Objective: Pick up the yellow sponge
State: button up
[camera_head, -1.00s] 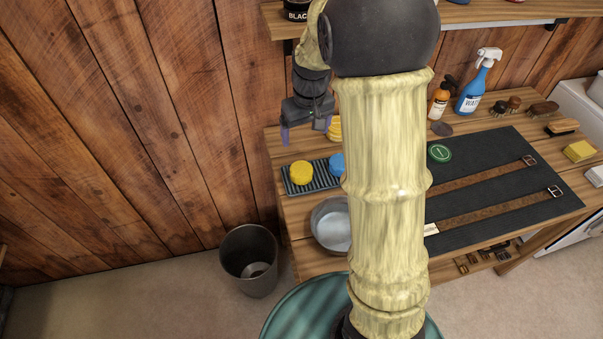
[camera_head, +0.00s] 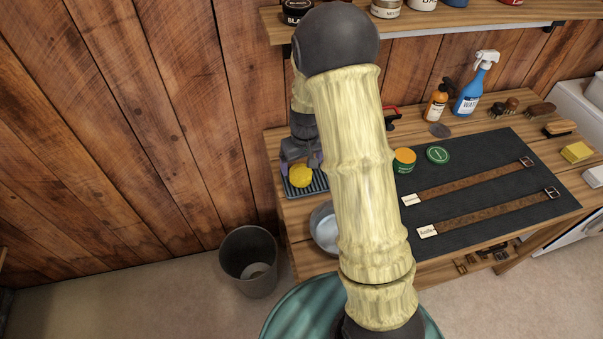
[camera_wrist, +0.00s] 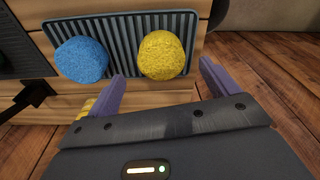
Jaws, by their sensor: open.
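The yellow sponge (camera_head: 301,176) is a round, porous piece lying on a dark ribbed tray (camera_head: 318,183) at the left end of the bench. It also shows in the wrist view (camera_wrist: 161,55), with the blue sponge (camera_wrist: 81,60) beside it on the left. My gripper (camera_head: 301,166) is at the sponge in the head view. In the wrist view my open gripper (camera_wrist: 163,80) has one purple finger on each side of the yellow sponge's near edge. I cannot tell if the fingers touch it. My arm hides the blue sponge in the head view.
A metal bowl (camera_head: 323,228) stands just in front of the tray, partly behind my arm. A dark mat (camera_head: 470,190) with leather straps covers the bench's middle. Bottles (camera_head: 475,85) stand at the back, under a shelf (camera_head: 430,22). A bin (camera_head: 249,262) stands on the floor.

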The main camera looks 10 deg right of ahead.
aim_at(301, 171)
jog(key=shift+s+a, duration=0.1)
jog(key=shift+s, duration=0.1)
jog(key=shift+w+f+p, duration=0.25)
jog(key=shift+f+p, duration=0.1)
jog(key=shift+f, duration=1)
jog(key=shift+w+f+p, duration=0.2)
jog(key=shift+f+p, duration=0.1)
jog(key=shift+f, duration=1)
jog(key=c, duration=1.1)
jog(key=shift+o, duration=0.2)
jog(key=shift+r, duration=0.1)
notch_tip(301, 171, up, 10)
jog(key=shift+f+b, duration=0.1)
jog(key=shift+b, duration=0.55)
